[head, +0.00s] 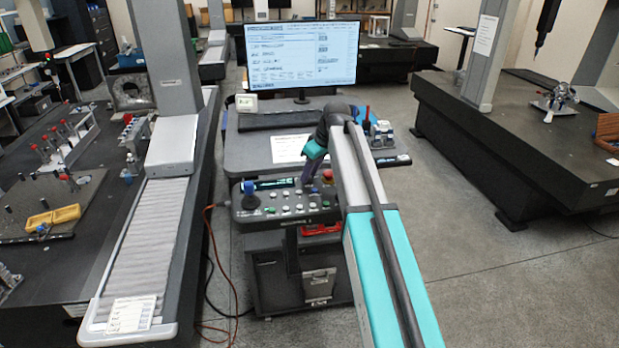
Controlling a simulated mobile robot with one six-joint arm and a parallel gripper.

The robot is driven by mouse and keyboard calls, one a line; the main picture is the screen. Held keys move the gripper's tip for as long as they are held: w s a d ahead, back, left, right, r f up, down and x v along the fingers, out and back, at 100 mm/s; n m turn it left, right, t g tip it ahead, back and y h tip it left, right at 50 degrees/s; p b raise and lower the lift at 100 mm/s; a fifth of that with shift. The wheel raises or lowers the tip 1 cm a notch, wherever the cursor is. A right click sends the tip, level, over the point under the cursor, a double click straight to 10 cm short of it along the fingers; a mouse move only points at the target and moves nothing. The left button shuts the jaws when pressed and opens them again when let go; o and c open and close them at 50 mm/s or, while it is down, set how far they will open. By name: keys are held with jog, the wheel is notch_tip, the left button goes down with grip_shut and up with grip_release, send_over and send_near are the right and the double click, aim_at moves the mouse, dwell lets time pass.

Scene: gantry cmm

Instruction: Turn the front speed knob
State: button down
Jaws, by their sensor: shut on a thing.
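The control panel (270,212) stands on a dark cart in the middle of the head view, with rows of small light buttons, a blue-topped joystick (249,196) at its left and a red button (328,175) at its right. My arm reaches in from the lower right. My gripper (307,180), with dark purple fingers below a teal part, points down at the panel's back right. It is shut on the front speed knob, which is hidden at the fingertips. The knob's angle cannot be seen.
A monitor (303,55) and a keyboard (280,119) stand behind the panel on the cart's desk (250,150). A granite measuring table with a bellows-covered rail (150,240) is at the left. Another dark table (500,120) is at the right. Grey floor lies between.

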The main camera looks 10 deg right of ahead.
jog(key=shift+w+n+g+y+b, duration=0.1)
jog(key=shift+n+g+y+b, duration=0.35)
jog(key=shift+n+b, duration=0.8)
jog(key=shift+n+p, duration=0.4)
jog(key=shift+n, duration=0.05)
jog(key=c, duration=1.5)
grip_release()
jog(key=shift+c, duration=0.2)
jog(key=shift+d+r, duration=0.1)
jog(key=b+v, duration=0.4)
jog(key=v, duration=0.9)
jog(key=shift+r, duration=0.3)
jog(key=shift+d+r, duration=0.1)
